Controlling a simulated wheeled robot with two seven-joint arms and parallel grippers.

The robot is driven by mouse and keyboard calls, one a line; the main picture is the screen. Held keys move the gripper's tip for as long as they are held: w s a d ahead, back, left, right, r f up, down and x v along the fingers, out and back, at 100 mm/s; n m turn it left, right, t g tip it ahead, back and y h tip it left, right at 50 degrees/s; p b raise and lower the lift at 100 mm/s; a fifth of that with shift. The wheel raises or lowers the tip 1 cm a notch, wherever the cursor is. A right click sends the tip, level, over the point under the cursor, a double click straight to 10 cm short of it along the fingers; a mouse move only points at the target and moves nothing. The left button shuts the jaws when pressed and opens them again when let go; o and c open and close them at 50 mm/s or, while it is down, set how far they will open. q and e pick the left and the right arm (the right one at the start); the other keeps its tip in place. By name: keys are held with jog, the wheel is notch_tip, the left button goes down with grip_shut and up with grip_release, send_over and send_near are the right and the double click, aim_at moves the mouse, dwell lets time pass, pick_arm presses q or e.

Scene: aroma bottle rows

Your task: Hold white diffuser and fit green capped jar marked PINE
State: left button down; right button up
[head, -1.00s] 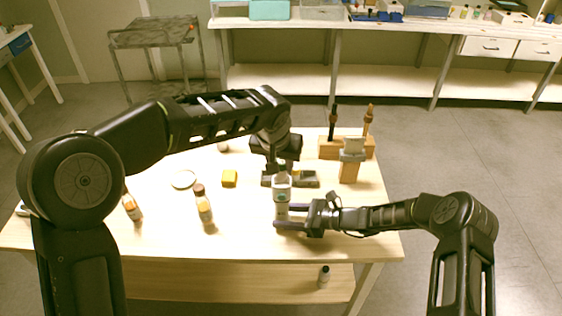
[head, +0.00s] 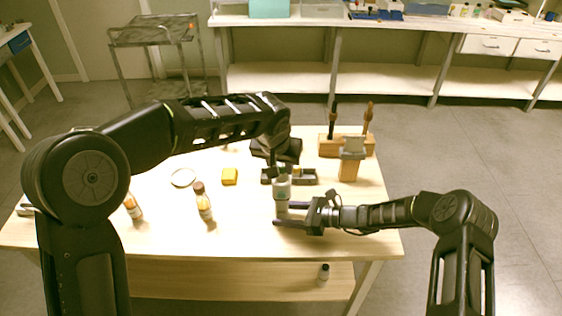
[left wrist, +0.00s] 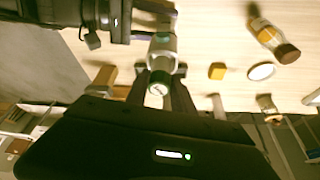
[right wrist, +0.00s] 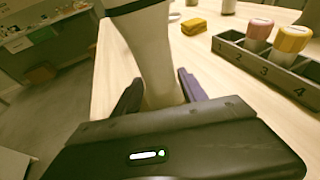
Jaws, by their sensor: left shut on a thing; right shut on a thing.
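The white diffuser (head: 281,207) stands near the table's front right and fills much of the right wrist view (right wrist: 150,45). My right gripper (head: 292,214) is shut around its body from the right. The jar (head: 282,184) is directly above the diffuser, in my left gripper (head: 281,174), which comes from above. I cannot tell whether jar and diffuser are fully joined.
A numbered rack (right wrist: 270,68) holds a pink-capped jar (right wrist: 258,33) and an orange-capped jar (right wrist: 292,40). A wooden stand (head: 349,170) is behind right. The table's front middle is clear.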

pick_arm(q)
jog(key=shift+f, duration=1)
jog(key=c, duration=1)
grip_release()
jog(key=shift+r, duration=3.5)
